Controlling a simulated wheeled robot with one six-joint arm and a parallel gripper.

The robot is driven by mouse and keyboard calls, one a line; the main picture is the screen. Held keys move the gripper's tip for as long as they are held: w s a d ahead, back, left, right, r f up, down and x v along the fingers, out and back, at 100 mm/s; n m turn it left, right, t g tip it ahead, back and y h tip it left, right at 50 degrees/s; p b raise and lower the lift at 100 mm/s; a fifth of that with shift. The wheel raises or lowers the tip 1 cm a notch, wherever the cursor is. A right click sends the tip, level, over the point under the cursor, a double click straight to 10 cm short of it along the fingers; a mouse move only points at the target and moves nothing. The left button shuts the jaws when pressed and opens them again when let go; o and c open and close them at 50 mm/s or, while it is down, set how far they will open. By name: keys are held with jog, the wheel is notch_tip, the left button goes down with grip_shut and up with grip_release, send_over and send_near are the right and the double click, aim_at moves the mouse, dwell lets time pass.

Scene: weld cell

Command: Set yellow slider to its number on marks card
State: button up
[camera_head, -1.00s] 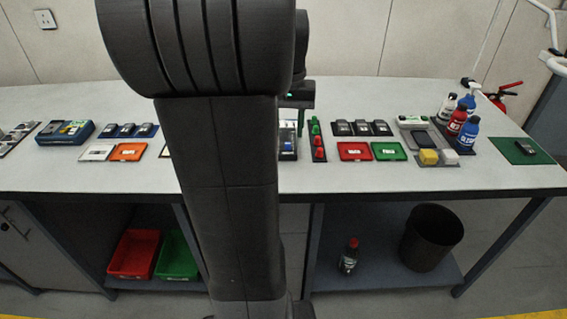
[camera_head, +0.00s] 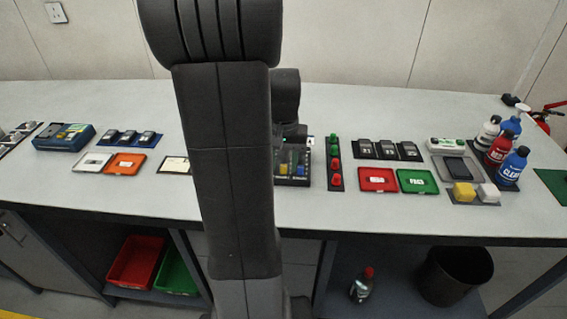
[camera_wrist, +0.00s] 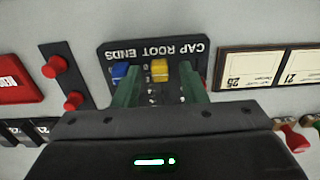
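The slider panel (camera_head: 291,181) stands on the bench just right of my arm. In the wrist view the panel (camera_wrist: 112,50) appears upside down, with the lettering CAP, ROOT, ENDS. The yellow slider (camera_wrist: 159,70) is in the middle and the blue slider (camera_wrist: 120,70) beside it. The third slider is mostly hidden by a finger. My gripper (camera_wrist: 160,88) is open, its green fingers spread either side of the yellow slider, without visible contact. A brown-framed card holder (camera_wrist: 221,70), probably the marks card, shows inverted numbers that look like 25 and 21; the rest is cut off.
A strip with red and green knobs (camera_head: 335,173) stands close to the panel. Red (camera_head: 378,180) and green (camera_head: 417,181) trays lie farther right, near bottles (camera_head: 512,165). Bare bench lies in front.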

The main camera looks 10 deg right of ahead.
aim_at(286, 152)
jog(key=shift+f, duration=0.15)
jog(key=shift+c, duration=0.5)
grip_shut()
jog(key=shift+w, duration=0.1)
jog(key=shift+w+d, duration=0.15)
jog(key=shift+w, duration=0.2)
jog(key=w, duration=0.2)
jog(key=w+d+p, duration=0.1)
jog(key=w, duration=0.1)
jog(key=w+d+p, duration=0.1)
jog(key=w, duration=0.2)
